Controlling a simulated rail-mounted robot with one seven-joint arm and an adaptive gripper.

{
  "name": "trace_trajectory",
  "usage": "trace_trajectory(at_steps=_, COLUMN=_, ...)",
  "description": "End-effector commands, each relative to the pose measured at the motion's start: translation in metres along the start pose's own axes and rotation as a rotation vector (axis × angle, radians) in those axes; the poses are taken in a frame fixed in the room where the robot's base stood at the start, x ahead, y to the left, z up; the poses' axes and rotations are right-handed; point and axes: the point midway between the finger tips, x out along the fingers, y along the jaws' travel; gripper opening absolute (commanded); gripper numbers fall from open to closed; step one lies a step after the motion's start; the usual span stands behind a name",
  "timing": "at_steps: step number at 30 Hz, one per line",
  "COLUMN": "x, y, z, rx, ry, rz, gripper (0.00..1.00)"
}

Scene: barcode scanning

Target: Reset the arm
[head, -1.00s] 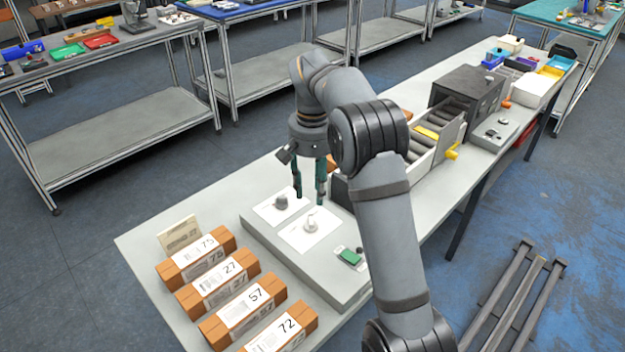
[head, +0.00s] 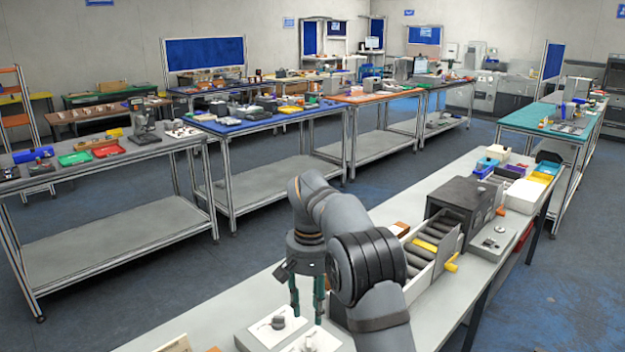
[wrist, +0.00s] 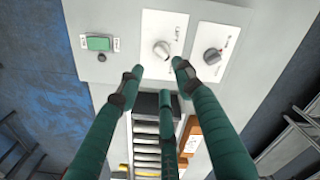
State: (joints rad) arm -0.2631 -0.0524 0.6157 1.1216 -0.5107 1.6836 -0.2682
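My gripper (head: 307,312) hangs from my bent arm above the grey control box (head: 246,340) at the near end of the long bench. Its dark green fingers are spread, with nothing between them. In the wrist view my gripper (wrist: 158,82) has three separate fingers pointing toward the box. There the box carries a middle knob (wrist: 161,50) and a right knob (wrist: 212,56), each on a white plate, and a green button (wrist: 98,43). The fingertips appear just short of the middle knob; I cannot tell the height gap.
A roller conveyor (head: 432,240) and a dark scanner box (head: 462,209) stand on the bench behind my arm. Small bins (head: 524,194) sit at its far end. The near bench is cut off below. A grey-topped table (head: 100,160) and blue-topped table (head: 250,122) stand across the aisle.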

Motion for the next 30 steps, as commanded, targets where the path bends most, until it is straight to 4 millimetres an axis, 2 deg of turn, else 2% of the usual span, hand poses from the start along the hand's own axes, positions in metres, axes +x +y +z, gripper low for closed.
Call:
trace_trajectory(at_steps=9, x=0.063, y=0.001, z=0.002, rx=0.001, ry=-0.006, rz=0.001, gripper=0.35)
trace_trajectory(at_steps=15, x=0.092, y=0.0, z=0.001, rx=0.001, ry=-0.003, rz=0.001, gripper=0.35)
trace_trajectory(at_steps=20, x=0.103, y=0.0, z=0.001, rx=0.001, ry=-0.001, rz=-0.001, gripper=0.35)
trace_trajectory(at_steps=30, x=0.102, y=0.0, z=0.0, rx=-0.024, ry=0.0, rz=0.0, gripper=0.35)
